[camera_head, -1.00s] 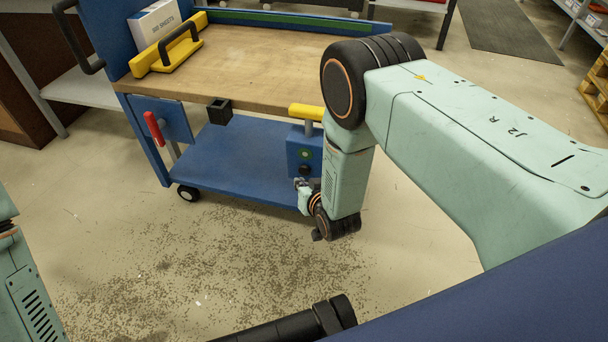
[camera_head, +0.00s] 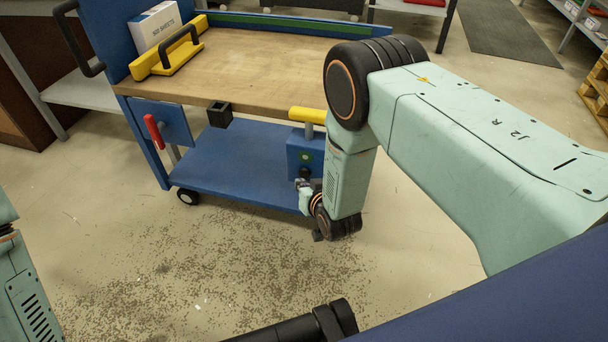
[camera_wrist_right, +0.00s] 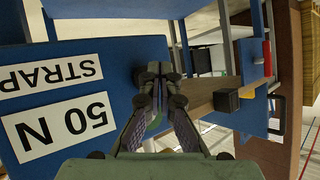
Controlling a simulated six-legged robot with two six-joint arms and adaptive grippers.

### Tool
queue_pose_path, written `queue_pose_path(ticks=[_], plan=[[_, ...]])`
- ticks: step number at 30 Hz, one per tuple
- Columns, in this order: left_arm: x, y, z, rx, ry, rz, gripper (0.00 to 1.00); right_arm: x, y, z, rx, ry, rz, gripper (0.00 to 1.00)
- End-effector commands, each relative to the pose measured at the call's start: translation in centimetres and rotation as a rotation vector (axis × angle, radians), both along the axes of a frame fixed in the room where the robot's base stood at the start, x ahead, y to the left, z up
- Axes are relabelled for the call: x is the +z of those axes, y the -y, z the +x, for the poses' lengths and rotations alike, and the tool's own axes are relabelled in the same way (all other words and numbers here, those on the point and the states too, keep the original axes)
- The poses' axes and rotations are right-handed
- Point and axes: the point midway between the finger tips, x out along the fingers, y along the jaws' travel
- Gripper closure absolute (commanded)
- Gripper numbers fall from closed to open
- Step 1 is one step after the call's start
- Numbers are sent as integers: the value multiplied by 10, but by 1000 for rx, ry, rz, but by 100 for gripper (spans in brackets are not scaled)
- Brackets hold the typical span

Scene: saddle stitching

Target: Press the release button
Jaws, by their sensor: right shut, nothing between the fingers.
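A blue box (camera_head: 301,146) stands on the cart's lower shelf, below a yellow-topped post (camera_head: 307,115). Its face has a green-ringed round button (camera_head: 305,157) and, below that, a dark round knob (camera_head: 305,172). I cannot tell from the markings which one is the release. My right gripper (camera_head: 304,184) is small in the head view, just at the lower front of the box near the dark knob. In the right wrist view the gripper (camera_wrist_right: 157,76) is shut and empty, its tips over a dark round part on the blue panel. Contact is unclear.
The wooden cart top (camera_head: 240,75) carries a white box (camera_head: 155,24) and a yellow block with a black handle (camera_head: 168,54). A red handle (camera_head: 154,131) is at the cart's left. White labels (camera_wrist_right: 58,126) show upside down in the wrist view. Open floor lies in front.

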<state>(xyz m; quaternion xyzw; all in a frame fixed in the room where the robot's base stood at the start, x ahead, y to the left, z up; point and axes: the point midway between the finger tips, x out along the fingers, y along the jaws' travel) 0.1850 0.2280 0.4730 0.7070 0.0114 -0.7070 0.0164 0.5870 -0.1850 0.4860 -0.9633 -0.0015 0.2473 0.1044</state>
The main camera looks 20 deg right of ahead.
Motion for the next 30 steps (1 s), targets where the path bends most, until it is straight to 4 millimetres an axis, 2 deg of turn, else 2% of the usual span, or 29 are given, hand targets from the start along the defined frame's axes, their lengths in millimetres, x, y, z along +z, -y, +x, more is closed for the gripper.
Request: queue_pose_path(ticks=[30], plan=[[-2, 0, 0, 0, 0, 0, 60, 0, 5, 7, 0, 0, 0, 100]])
